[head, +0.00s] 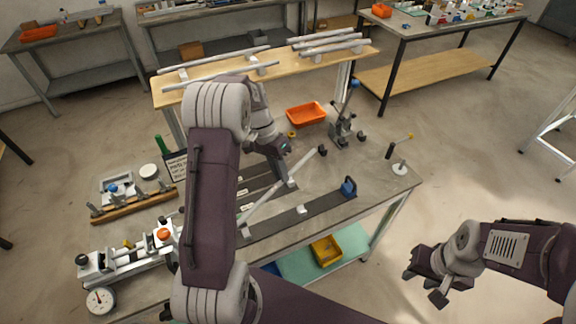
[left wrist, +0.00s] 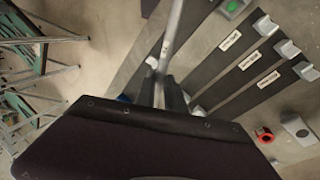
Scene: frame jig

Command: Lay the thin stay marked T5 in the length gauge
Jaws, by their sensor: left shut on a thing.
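My left gripper (head: 288,178) is shut on a thin pale grey stay (head: 264,204), held slantwise over the workbench. The left wrist view shows the stay (left wrist: 172,38) running up and away from between the fingers (left wrist: 162,92). No T5 mark is readable on it. I cannot tell which fixture is the length gauge. My right gripper (head: 428,284) is open and empty, off the bench's right side.
A dial instrument (head: 100,300) stands at the bench's left front. A toggle clamp (head: 343,128) and orange bin (head: 306,114) stand behind. Several pale bars (head: 325,42) lie on a wooden shelf.

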